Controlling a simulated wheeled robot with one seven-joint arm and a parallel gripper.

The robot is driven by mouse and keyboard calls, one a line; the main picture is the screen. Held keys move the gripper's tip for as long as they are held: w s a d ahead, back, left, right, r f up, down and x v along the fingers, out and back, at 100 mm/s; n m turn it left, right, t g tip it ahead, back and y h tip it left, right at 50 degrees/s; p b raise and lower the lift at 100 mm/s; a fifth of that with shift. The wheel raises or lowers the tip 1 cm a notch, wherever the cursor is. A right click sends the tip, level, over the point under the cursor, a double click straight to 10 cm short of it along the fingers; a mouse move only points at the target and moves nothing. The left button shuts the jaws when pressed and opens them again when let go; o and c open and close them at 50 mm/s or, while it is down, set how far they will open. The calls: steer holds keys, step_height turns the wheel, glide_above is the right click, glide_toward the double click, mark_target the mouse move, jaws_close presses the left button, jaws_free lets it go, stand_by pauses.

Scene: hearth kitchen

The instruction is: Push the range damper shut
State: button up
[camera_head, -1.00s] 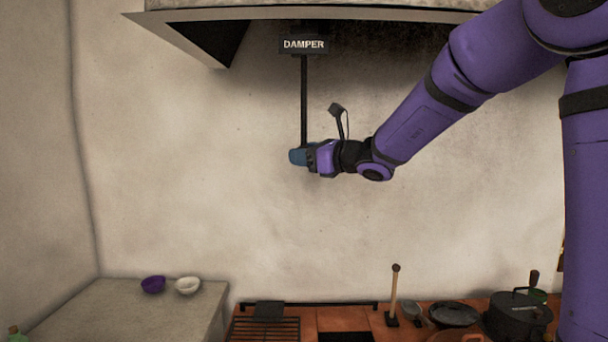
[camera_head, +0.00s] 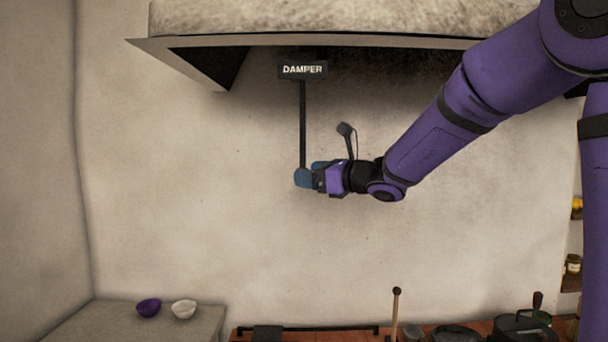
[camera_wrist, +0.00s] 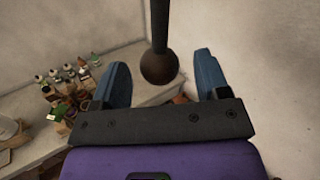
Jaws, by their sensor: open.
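The range damper is a dark vertical rod (camera_head: 302,125) hanging below a black plate lettered DAMPER (camera_head: 302,69) under the hood. In the wrist view the rod ends in a round dark knob (camera_wrist: 159,68). My gripper (camera_head: 308,176) is at the rod's lower end, where its blue fingers hide the knob in the head view. In the wrist view my gripper (camera_wrist: 163,82) is open, one blue finger on each side of the knob, with visible gaps. I cannot tell whether the knob lies fully between the fingertips or beyond them.
The hood (camera_head: 330,20) overhangs above my arm. Below are the range top (camera_head: 480,328) with pots and an upright wooden handle (camera_head: 395,305), and a counter (camera_head: 130,325) with a purple bowl (camera_head: 148,307) and a white bowl (camera_head: 184,308).

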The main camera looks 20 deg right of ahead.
steer(key=v, duration=0.8)
steer(key=shift+s+d, duration=0.15)
steer(key=s+a+f+n+g+h, duration=0.1)
steer(key=s+a+f+n+g, duration=0.25)
steer(key=s+n, duration=0.5)
steer(key=s+a+f+n+g+h, duration=0.1)
steer(key=s+a+f+n+g, duration=0.3)
steer(key=s+n, duration=0.4)
steer(key=s+d+f+n+h, duration=0.2)
steer(key=s+d+n+h, duration=0.1)
steer(key=s+n+h, duration=0.1)
steer(key=s+d+f+n+g+h, duration=0.1)
steer(key=s+d+f+n+h, duration=0.2)
steer(key=s, duration=0.5)
steer(key=shift+s+d+f+n+h, duration=0.25)
steer(key=shift+d+n+h, duration=0.65)
steer(key=shift+n, duration=0.45)
steer(key=shift+a+g, duration=0.1)
steer(key=shift+g, duration=0.15)
